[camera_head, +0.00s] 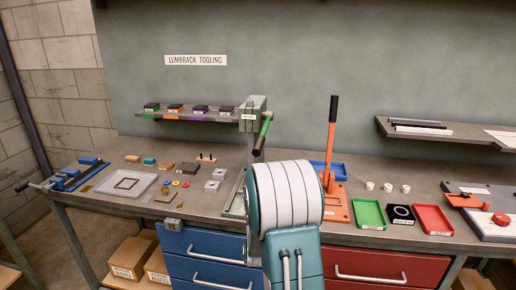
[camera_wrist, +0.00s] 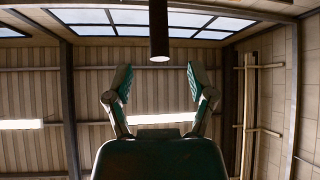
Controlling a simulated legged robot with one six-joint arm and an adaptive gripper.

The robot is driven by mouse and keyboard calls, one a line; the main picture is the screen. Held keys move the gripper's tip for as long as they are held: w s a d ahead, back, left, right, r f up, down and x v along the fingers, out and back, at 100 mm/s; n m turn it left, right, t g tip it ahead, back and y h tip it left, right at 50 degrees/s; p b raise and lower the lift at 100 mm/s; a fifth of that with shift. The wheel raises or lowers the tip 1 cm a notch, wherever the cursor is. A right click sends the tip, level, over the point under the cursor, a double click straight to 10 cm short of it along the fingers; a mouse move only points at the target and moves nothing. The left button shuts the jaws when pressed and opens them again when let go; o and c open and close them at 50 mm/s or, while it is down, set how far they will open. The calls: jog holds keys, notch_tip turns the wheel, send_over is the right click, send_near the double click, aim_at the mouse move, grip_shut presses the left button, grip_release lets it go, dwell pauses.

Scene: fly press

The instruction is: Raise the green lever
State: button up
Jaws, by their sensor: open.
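The green lever (camera_head: 266,127) is on a grey-green press (camera_head: 253,112) near the middle of the bench in the head view. It slopes down from its upper end at the right of the press head to a black grip (camera_head: 259,146) at its lower end. My arm stands in front of the press and hides its lower part. My gripper (camera_wrist: 158,68) is open and empty in the wrist view, its two fingers spread apart and facing the ceiling. I cannot make out the fingers in the head view.
An orange lever (camera_head: 331,138) stands upright right of the press. Green (camera_head: 369,228) and red (camera_head: 434,234) trays lie farther right. A shelf (camera_head: 180,114) with several small blocks is behind left. A blue vise-like tool (camera_head: 72,178) sits far left.

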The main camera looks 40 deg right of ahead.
aim_at(258, 147)
jog(key=x, duration=0.9)
jog(key=shift+w+d, duration=0.1)
jog(key=shift+d, duration=0.05)
grip_shut()
